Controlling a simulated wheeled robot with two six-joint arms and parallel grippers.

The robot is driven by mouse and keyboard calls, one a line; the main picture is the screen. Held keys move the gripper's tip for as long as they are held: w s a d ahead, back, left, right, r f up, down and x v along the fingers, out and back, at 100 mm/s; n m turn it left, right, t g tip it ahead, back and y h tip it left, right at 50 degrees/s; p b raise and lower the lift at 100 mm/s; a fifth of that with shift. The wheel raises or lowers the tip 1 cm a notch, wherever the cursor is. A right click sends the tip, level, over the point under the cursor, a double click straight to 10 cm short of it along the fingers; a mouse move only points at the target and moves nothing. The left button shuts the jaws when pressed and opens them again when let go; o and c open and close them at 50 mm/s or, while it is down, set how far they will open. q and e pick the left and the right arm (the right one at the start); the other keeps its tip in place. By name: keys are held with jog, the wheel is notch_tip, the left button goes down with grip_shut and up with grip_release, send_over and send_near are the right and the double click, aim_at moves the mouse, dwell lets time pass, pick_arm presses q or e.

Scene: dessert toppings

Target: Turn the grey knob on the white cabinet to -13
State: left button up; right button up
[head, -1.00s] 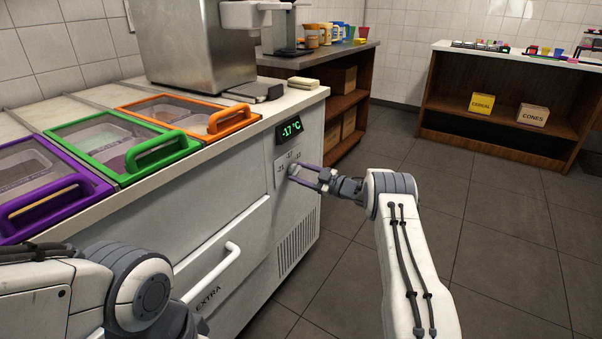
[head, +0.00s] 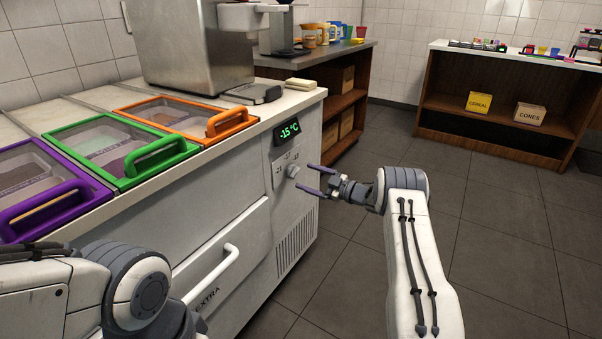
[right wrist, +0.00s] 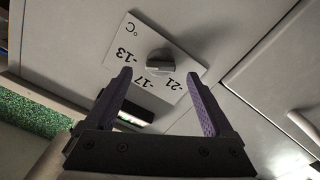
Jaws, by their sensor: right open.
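The white cabinet (head: 180,215) stands at the left, and its small display (head: 288,131) shows -15 °C in green. The grey knob (head: 292,171) sits on a pale dial plate below the display. In the right wrist view the knob (right wrist: 159,63) is on the plate (right wrist: 133,35), marked -13, -17 and -21. Its exact pointing is hard to read. My right gripper (head: 306,178) is open and empty, just off the knob and apart from it. In the right wrist view its purple fingers (right wrist: 161,74) stand either side of the knob's line. My left gripper is out of view.
Purple (head: 60,205), green (head: 160,155) and orange (head: 228,122) framed lids lie on the cabinet top. A drawer handle (head: 212,275) juts from the cabinet front. A wooden shelf (head: 345,105) stands behind. The floor at the right is clear.

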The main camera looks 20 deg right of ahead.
jog(key=p+v, duration=0.1)
jog(key=v, duration=0.5)
jog(key=shift+d, duration=0.15)
jog(key=shift+s, duration=0.1)
